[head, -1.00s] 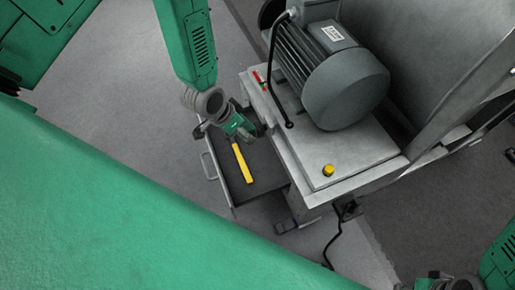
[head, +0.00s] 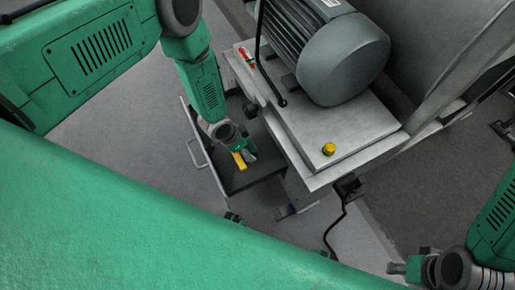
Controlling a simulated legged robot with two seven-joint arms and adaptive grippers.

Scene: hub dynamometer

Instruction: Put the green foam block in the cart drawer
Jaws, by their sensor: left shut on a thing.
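The cart drawer (head: 222,182) stands pulled out at the left side of the cart, with a dark inside and a handle at its front. My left gripper (head: 244,160) is over the open drawer, shut on a yellow bar-shaped thing (head: 239,161); the jaws hide part of it. I cannot tell its height above the drawer floor. I cannot make out a green foam block anywhere. My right gripper (head: 397,268) is at the lower right, away from the cart; its jaws are too small to read.
A black cable (head: 343,220) hangs down at the cart's near side. Bare floor lies left of the drawer.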

